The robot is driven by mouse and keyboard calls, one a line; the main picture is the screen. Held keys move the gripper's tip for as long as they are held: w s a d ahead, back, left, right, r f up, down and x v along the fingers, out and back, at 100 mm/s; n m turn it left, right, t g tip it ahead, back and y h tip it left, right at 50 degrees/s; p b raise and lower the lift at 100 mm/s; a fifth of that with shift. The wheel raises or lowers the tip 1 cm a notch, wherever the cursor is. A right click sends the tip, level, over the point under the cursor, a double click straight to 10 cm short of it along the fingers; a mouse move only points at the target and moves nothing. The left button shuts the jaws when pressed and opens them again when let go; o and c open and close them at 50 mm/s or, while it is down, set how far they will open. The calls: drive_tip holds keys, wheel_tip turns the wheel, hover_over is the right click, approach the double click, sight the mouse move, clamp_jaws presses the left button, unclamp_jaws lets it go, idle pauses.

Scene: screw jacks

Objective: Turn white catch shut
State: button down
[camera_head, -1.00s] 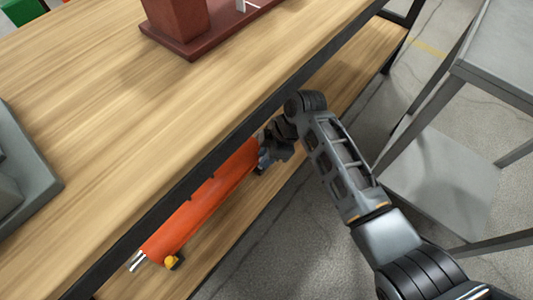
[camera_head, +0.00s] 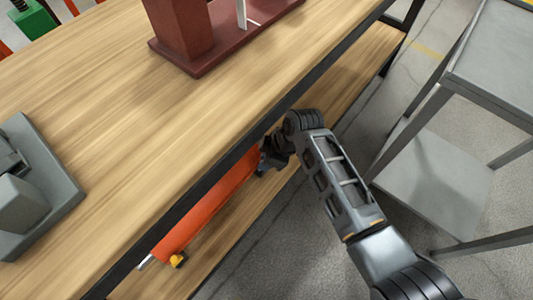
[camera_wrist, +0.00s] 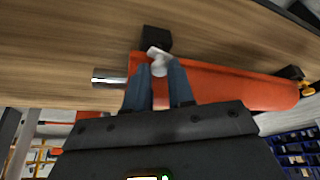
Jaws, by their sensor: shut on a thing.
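The white catch (camera_wrist: 157,53) shows in the wrist view, near one end of a long orange jack body (camera_wrist: 235,84) and against a black block (camera_wrist: 157,38). My gripper (camera_wrist: 160,72) has its two blue-grey fingers on either side of the catch, shut on it. The catch sits tilted between the fingertips. In the head view the orange jack (camera_head: 208,210) lies on the lower shelf, partly under the tabletop edge. My gripper (camera_head: 270,158) is at its far end there; the catch is hidden.
The wooden tabletop (camera_head: 110,120) with its dark edge overhangs the lower shelf (camera_head: 235,225) close to my arm. A dark red stand (camera_head: 185,40) and a grey device (camera_head: 40,190) are on top. A grey metal cart (camera_head: 435,180) stands at right.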

drive_tip(key=m+p, duration=0.1)
drive_tip(key=m, duration=0.1)
drive_tip(key=m+t+p, duration=0.1)
drive_tip(key=p, duration=0.1)
drive_tip(key=shift+s+r+m+h, duration=0.2)
drive_tip(key=shift+m+h, duration=0.2)
drive_tip(key=m+p, duration=0.1)
drive_tip(key=m+t+p, duration=0.1)
drive_tip(key=m, duration=0.1)
drive_tip(key=shift+s+a+m+h, duration=0.1)
drive_tip(key=shift+a+m+h, duration=0.05)
drive_tip(key=shift+m+h, duration=0.2)
drive_tip(key=m, duration=0.1)
drive_tip(key=m+t+h+p, duration=0.1)
drive_tip(key=m, duration=0.1)
drive_tip(key=shift+s+a+f+m, duration=0.1)
drive_tip(key=shift+a+f+m, duration=0.05)
drive_tip(key=shift+m, duration=0.1)
drive_tip(key=shift+a+m+t+h, duration=0.15)
drive_tip(key=shift+m+h, duration=0.25)
drive_tip(key=shift+m, duration=0.45)
drive_tip(key=shift+d+m+t+h, duration=0.15)
drive_tip(key=shift+m+h, duration=0.2)
drive_tip(key=shift+m, duration=0.5)
drive_tip(key=shift+a+f, duration=0.1)
drive_tip(key=c, duration=1.3)
unclamp_jaws()
drive_tip(key=shift+o, duration=0.2)
